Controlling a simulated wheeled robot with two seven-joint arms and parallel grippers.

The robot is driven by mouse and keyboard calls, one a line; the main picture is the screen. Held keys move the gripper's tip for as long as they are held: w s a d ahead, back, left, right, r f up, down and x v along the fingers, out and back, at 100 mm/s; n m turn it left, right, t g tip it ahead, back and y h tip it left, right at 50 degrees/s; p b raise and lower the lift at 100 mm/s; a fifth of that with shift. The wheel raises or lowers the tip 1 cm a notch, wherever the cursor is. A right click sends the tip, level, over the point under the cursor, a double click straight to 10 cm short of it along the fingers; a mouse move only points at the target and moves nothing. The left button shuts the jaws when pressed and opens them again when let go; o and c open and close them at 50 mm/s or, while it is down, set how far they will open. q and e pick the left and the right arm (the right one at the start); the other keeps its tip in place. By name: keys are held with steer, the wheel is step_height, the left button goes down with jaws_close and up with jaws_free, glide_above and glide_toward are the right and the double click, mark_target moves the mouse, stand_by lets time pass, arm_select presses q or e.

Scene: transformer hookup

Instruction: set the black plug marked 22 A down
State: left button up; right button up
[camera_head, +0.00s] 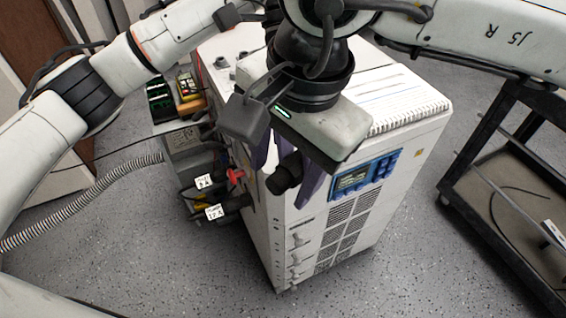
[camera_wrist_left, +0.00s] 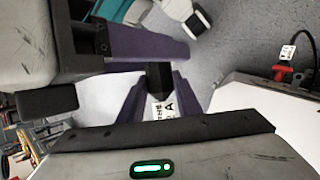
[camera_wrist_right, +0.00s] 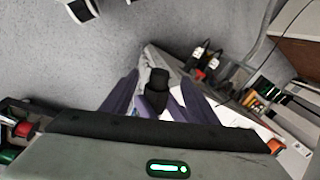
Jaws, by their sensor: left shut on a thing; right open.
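A black plug (camera_wrist_left: 158,78) with a white label is between the purple fingers of my left gripper (camera_wrist_left: 155,92) in the left wrist view. The label shows an A, but its number is not readable. My left gripper is shut on this plug; in the head view it is mostly hidden. My right gripper (camera_head: 290,172) is open above the front of the white cabinet, its fingers on either side of a dark plug (camera_head: 285,173). This plug also shows between the fingers in the right wrist view (camera_wrist_right: 158,80). I cannot tell whether the right fingers touch it.
The white cabinet (camera_head: 345,225) has a blue-framed display (camera_head: 363,175) and a notebook (camera_head: 405,100) on top. Labelled black leads (camera_head: 235,202) and a red connector (camera_head: 236,175) are at its left side. A black cart (camera_head: 505,215) stands right. Grey floor is clear in front.

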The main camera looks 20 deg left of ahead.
steer(key=c, duration=1)
arm_select(q)
steer(key=o, duration=1.3)
arm_select(e)
steer(key=shift+c, duration=1.3)
